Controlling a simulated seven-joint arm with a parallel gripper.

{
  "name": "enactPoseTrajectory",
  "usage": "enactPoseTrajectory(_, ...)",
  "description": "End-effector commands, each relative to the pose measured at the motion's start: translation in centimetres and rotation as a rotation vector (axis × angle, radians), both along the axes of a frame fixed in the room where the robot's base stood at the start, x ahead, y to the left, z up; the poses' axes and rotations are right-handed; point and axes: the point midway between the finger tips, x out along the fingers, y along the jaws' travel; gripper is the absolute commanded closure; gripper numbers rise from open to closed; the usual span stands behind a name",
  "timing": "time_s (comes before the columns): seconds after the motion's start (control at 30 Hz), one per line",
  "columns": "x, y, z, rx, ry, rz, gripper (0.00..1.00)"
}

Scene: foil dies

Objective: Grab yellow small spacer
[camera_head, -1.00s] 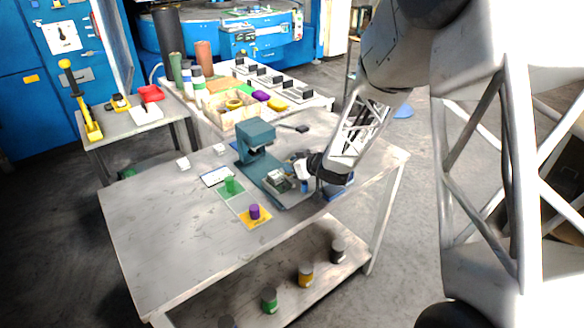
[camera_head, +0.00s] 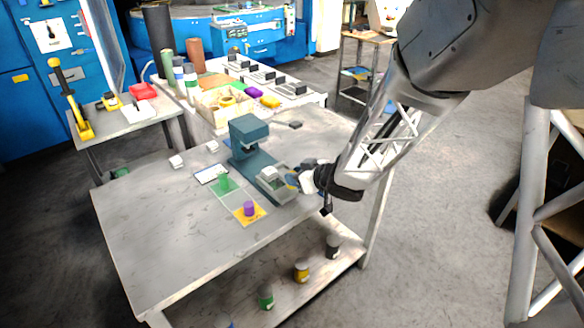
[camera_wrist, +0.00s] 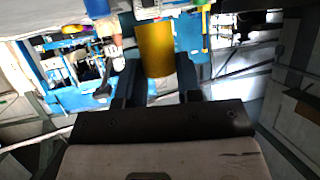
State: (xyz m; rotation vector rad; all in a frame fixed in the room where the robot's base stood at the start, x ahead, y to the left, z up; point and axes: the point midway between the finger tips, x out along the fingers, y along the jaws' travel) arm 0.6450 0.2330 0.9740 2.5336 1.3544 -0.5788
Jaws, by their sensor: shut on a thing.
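A yellow cylinder, the small spacer (camera_wrist: 155,48), sits between my gripper's two dark fingers in the wrist view. My gripper (camera_wrist: 158,82) is shut on it. In the head view my gripper (camera_head: 297,180) is at the right side of the teal press, above the table's right part. Only a small yellow patch shows at its tip there, and the rest of the spacer is hidden.
The teal press (camera_head: 249,139) stands on the table (camera_head: 150,235). A purple cylinder (camera_head: 249,208) stands on a yellow-orange square, and a green one (camera_head: 224,182) on a green square. The table's left front is clear. Several cans stand on the lower shelf (camera_head: 250,296).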

Motion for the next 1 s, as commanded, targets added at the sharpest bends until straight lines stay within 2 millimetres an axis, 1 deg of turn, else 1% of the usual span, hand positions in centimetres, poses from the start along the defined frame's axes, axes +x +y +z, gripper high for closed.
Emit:
enactPoseTrajectory(0.03,-0.7,-0.2,0.1,0.001,-0.001,-0.001,1.0)
enactPoseTrajectory(0.2,-2.3,-0.8,0.3,0.0,0.0,0.0,1.0)
enactPoseTrajectory(0.4,-3.3,-1.2,0.3,0.0,0.0,0.0,1.0)
enactPoseTrajectory(1.0,-3.5,-1.3,0.3,0.0,0.0,0.0,1.0)
